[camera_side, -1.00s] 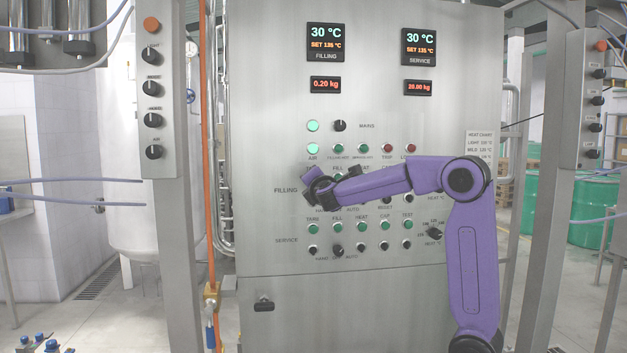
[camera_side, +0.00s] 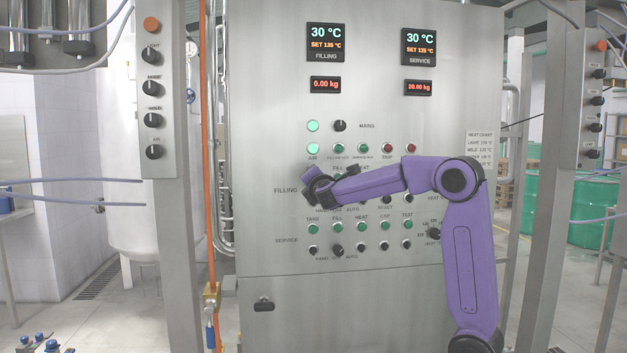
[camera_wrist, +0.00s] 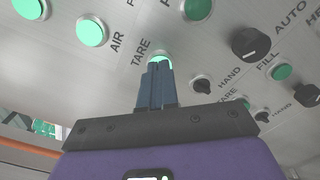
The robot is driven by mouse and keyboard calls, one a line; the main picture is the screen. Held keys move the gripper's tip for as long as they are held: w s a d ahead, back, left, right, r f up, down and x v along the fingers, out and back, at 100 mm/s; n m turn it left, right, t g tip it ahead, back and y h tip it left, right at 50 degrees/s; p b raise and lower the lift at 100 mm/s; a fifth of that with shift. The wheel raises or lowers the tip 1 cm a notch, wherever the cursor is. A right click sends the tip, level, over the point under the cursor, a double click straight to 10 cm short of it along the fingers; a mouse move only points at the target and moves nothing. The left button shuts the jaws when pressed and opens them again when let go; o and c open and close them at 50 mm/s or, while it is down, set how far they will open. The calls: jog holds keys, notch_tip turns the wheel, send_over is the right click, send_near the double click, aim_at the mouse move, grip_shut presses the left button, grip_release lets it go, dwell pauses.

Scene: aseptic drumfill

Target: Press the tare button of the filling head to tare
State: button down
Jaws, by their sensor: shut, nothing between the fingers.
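The tare button (camera_wrist: 161,54) of the filling head shows as a pale green, bright rim behind my fingertips in the wrist view, beside the label TARE. My gripper (camera_wrist: 158,66) is shut and empty, its blue fingers at the button and covering most of it. Whether the tips touch it or how far it is pressed is hidden. In the side view my gripper's body covers this button in the FILLING row. The filling weight display (camera_side: 326,85) reads 0.00 kg. The filling temperature display (camera_side: 326,42) reads 30 °C, set 135 °C.
The steel panel (camera_side: 270,130) carries other buttons and knobs close by. In the wrist view a green button (camera_wrist: 197,8) is above right, the lit AIR button (camera_wrist: 92,31) left, and a black HAND/AUTO knob (camera_wrist: 251,45) right.

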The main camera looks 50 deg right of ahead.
jog(key=v, duration=0.5)
dwell(0.3)
dwell(0.6)
jog(key=s+a+f+m+g+y, duration=0.25)
jog(key=s+a+f+y, duration=0.25)
jog(key=s+a+f, duration=0.3)
jog(key=s+a+f+m+g+y, duration=0.1)
jog(key=s+a+f+g+y, duration=0.3)
jog(key=a+f, duration=0.65)
jog(key=s+a+f+g+y, duration=0.1)
jog(key=s+a+f+g, duration=0.1)
jog(key=s, duration=0.6)
jog(key=s+a+f+g+y, duration=0.1)
jog(key=s+a+f+g, duration=0.1)
jog(key=s, duration=0.6)
jog(key=s+a+f+g+y, duration=0.2)
jog(key=s+f, duration=0.3)
jog(key=s, duration=0.3)
jog(key=shift+a+m, duration=0.45)
jog(key=shift+a, duration=0.4)
